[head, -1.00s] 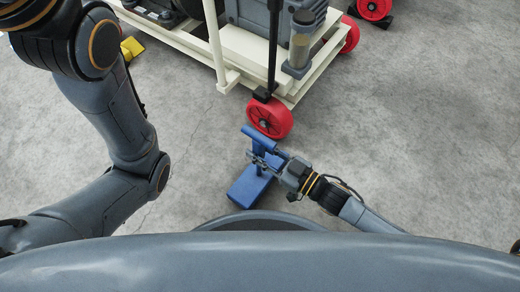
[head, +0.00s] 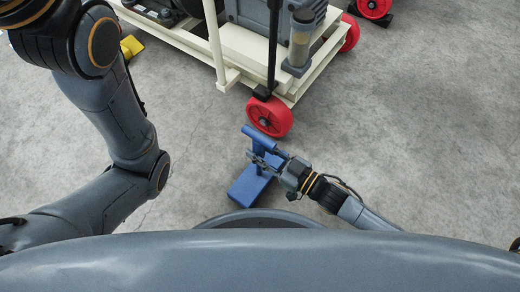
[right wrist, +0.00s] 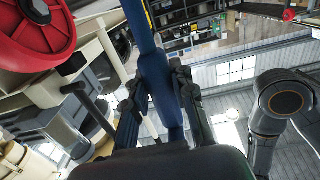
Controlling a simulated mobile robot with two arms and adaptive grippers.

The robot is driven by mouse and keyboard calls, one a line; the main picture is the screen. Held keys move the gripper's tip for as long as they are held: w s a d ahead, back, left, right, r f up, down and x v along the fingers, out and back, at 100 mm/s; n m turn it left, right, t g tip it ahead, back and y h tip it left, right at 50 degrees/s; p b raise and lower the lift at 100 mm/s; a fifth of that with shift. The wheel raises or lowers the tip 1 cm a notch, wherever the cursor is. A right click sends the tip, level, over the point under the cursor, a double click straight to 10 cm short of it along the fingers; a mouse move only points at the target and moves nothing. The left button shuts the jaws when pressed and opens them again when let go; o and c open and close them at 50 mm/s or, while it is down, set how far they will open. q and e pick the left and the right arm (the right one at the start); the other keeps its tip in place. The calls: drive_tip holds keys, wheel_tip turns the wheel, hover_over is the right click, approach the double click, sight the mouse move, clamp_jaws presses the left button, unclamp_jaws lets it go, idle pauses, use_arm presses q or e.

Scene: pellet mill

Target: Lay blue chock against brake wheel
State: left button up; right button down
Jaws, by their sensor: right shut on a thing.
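The blue chock (head: 250,186) has a wide block at the near end, a thin stem and a round bar (head: 262,138) at the far end. My right gripper (head: 265,163) is shut on its stem. In the right wrist view the blue stem (right wrist: 157,78) stands between the two dark fingers. The red brake wheel (head: 270,117), with a black pedal above it, is just beyond the bar. A small gap seems to show between bar and wheel. I cannot tell whether the block touches the floor. My left arm shows, but its gripper is out of view.
The wheel carries a cream cart frame (head: 240,47) with grey machinery. Other red wheels (head: 374,8) show at the back right, one with black pieces beside it. A yellow object (head: 131,47) lies at the left. The concrete floor (head: 420,130) on the right is clear.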

drive_tip(key=shift+a+r, duration=0.1)
drive_tip(key=shift+r, duration=0.25)
drive_tip(key=shift+w, duration=0.25)
idle(0.3)
drive_tip(key=w+d, duration=0.2)
drive_tip(key=w, duration=0.1)
drive_tip(key=shift+d+f+p, duration=0.1)
drive_tip(key=shift+d+p, duration=0.15)
drive_tip(key=shift+p, duration=0.05)
idle(0.6)
drive_tip(key=shift+w+d, duration=0.1)
idle(0.5)
